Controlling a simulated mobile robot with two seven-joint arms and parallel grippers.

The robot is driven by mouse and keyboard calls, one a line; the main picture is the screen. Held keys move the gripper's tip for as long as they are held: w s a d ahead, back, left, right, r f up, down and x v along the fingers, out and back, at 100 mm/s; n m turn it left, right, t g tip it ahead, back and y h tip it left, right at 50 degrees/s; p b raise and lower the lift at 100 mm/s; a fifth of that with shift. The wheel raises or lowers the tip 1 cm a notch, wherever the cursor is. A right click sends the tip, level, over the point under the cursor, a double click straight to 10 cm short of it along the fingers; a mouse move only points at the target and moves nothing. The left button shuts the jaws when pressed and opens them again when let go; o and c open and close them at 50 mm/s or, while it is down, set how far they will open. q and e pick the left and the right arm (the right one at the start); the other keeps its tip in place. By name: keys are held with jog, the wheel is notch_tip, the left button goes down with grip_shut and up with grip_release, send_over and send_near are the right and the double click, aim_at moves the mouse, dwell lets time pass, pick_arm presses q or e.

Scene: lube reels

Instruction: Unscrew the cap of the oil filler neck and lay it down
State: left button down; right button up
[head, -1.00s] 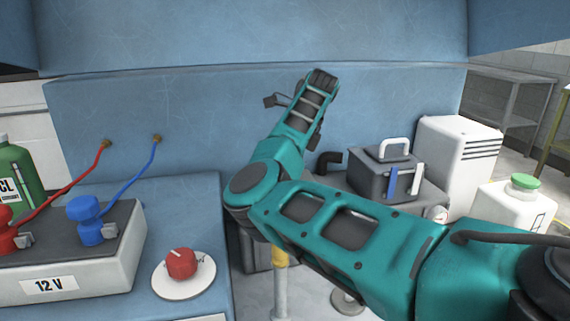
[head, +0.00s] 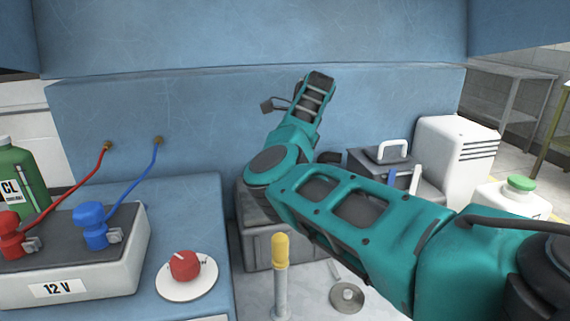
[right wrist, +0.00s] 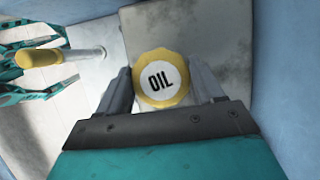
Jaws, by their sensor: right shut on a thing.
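The cap (right wrist: 163,77) is a yellow scalloped disc with a white face marked "OIL". It shows in the right wrist view between the fingers of my right gripper (right wrist: 165,84), which is shut on it. The filler neck is hidden under the cap, so I cannot tell whether the cap is still seated. Behind it is a worn grey metal surface (right wrist: 194,30). In the head view the cap and the gripper's fingers are hidden behind my right arm. My left gripper is in neither current view.
A yellow-topped post (head: 281,255) stands left of my right arm, with a round metal piece (head: 347,296) to its right. A 12 V box (head: 125,270) and a red knob (head: 184,265) sit at left. A handled grey box (head: 375,180) and white containers stand at right.

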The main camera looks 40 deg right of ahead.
jog(key=shift+a+n+g+p, duration=0.15)
jog(key=shift+n+g+p, duration=0.25)
jog(key=shift+n+p, duration=0.6)
jog(key=shift+n, duration=0.4)
jog(key=shift+f+n+g+y, duration=0.15)
jog(key=shift+n+g+y, duration=0.2)
jog(key=shift+n, duration=0.25)
jog(key=shift+f+n+g, duration=0.15)
jog(key=shift+n+g, duration=0.2)
jog(key=shift+n, duration=0.25)
jog(key=shift+n+g+p, duration=0.3)
jog(key=shift+n+g, duration=0.1)
jog(key=shift+n, duration=0.7)
jog(key=shift+n+g, duration=0.5)
jog(key=shift+n, duration=1)
